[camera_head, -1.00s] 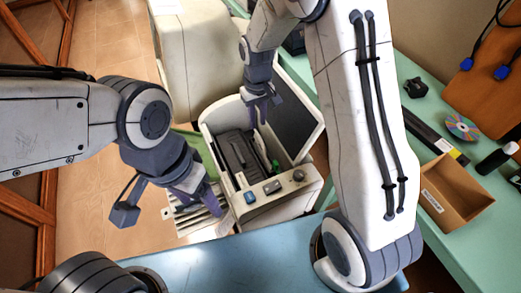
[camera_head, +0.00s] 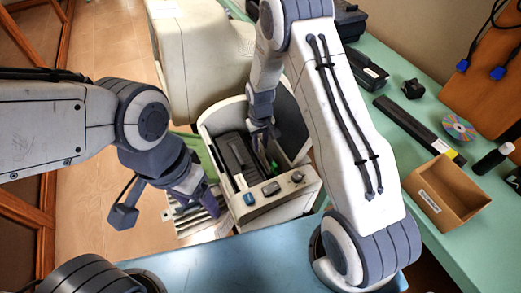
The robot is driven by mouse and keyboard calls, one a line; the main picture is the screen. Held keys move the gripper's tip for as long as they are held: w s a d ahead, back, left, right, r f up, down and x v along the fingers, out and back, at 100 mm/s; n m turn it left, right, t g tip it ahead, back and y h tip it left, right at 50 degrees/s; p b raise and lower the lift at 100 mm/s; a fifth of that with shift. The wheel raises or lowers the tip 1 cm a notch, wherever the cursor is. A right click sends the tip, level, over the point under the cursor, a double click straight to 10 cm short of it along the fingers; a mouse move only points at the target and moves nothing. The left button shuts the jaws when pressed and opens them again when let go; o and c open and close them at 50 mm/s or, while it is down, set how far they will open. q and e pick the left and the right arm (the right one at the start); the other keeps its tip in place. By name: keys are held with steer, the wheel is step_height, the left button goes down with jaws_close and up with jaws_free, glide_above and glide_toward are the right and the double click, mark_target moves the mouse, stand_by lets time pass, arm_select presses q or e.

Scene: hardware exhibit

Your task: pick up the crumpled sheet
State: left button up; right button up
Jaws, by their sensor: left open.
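I cannot make out a crumpled sheet for certain. My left gripper (camera_head: 203,197) is open, low beside the left wall of a cream box-shaped machine (camera_head: 272,206), above a pale slatted piece (camera_head: 192,222). Its fingers partly hide what lies under them. My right gripper (camera_head: 262,132) points down over the machine's open inside, near a dark block (camera_head: 238,158) and a small green part (camera_head: 274,167). Its fingertips are small and dark against the inside, so whether they are apart is unclear.
A blue surface (camera_head: 230,265) lies in front. A green table (camera_head: 440,235) at right carries a cardboard box (camera_head: 446,193), a disc (camera_head: 458,127), a black cylinder (camera_head: 492,160) and a long black bar (camera_head: 418,122). A large cream casing (camera_head: 205,60) stands behind the machine.

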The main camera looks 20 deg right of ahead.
jaws_close()
steer(key=shift+r, duration=0.1)
